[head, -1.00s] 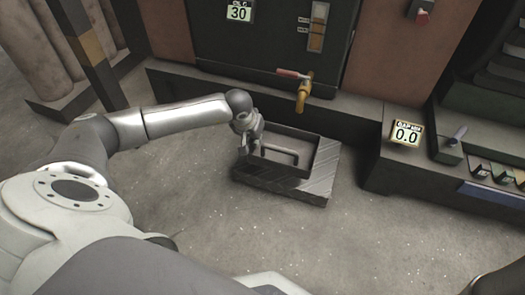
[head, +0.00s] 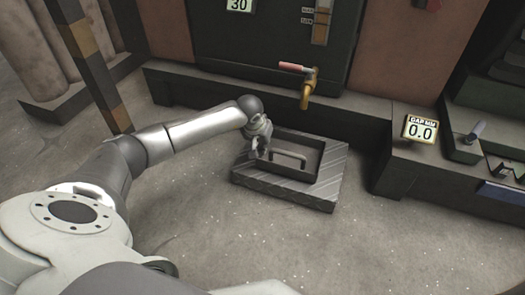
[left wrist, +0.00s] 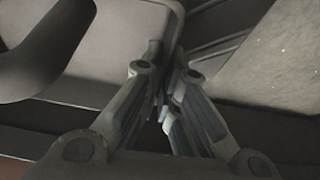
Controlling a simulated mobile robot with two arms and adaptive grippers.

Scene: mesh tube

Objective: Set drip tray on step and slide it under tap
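The drip tray (head: 287,171), a dark shallow open box with a bar handle across its inside, is over the ribbed metal step (head: 325,187). It looks level and on or very close to the step's top; any small gap cannot be seen. My left gripper (head: 262,150) is at the tray's left end. In the left wrist view its fingers (left wrist: 168,98) are close together and look closed on the tray's edge, but the contact is hidden. The brass tap (head: 306,92) with a red handle is behind and above the tray. My right gripper is not in view.
A dark ledge (head: 200,90) runs along the machine's foot behind the step. A striped post (head: 97,75) stands at left. The floor in front is clear.

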